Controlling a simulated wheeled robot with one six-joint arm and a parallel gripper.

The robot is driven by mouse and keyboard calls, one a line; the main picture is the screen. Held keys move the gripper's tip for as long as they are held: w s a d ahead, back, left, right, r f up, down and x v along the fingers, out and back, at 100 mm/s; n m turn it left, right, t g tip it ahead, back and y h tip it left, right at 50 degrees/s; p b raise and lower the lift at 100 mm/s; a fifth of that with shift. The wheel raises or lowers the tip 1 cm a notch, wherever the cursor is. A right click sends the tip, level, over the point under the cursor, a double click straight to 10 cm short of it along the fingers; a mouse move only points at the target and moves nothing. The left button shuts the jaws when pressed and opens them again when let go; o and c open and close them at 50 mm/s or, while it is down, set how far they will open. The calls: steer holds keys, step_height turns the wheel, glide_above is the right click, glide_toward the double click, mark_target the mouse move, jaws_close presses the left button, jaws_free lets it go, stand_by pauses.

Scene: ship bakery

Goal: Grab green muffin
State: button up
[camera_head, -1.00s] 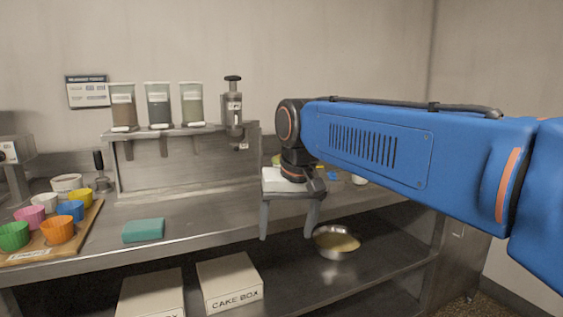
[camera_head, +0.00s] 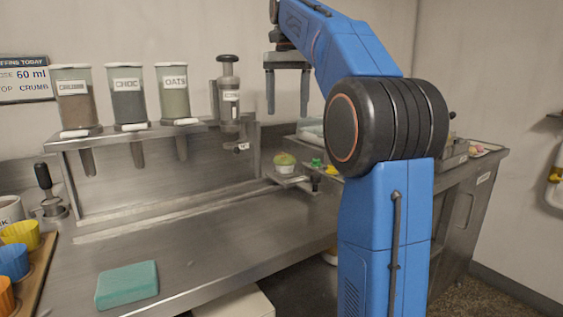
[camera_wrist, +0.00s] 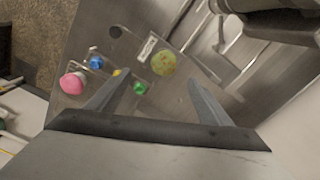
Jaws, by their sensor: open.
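The green muffin (camera_head: 285,159) has a speckled green top and a pale cup. It stands upright on a small metal ledge (camera_head: 289,181) at the back of the counter. In the wrist view its round top (camera_wrist: 163,62) shows from above, slightly beyond the space between the fingers. My gripper (camera_head: 287,112) is open and empty, with its fingers pointing down above the muffin, apart from it. It also shows in the wrist view (camera_wrist: 158,80).
Small green (camera_head: 316,163) and yellow (camera_head: 331,170) knobs sit right of the muffin. A dispenser (camera_head: 229,105) and several labelled canisters (camera_head: 129,96) stand left. A teal sponge (camera_head: 127,284) lies on the counter. Colored cups (camera_head: 20,236) are at far left. The middle counter is clear.

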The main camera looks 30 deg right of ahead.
steer(key=w, duration=0.1)
glide_toward(285, 159)
steer(key=f, duration=0.2)
steer(key=w+d+f, duration=0.1)
steer(key=f, duration=0.2)
steer(key=shift+w+d+f, duration=0.3)
steer(key=shift+w+f, duration=0.05)
steer(key=shift+w, duration=0.05)
steer(key=shift+w+a+f, duration=0.1)
steer(key=shift+w+f, duration=0.05)
steer(key=shift+f, duration=1.15)
steer(key=shift+w+a+f, duration=0.1)
steer(key=shift+w+f, duration=0.05)
steer(key=shift+f, duration=1.15)
steer(key=c, duration=0.8)
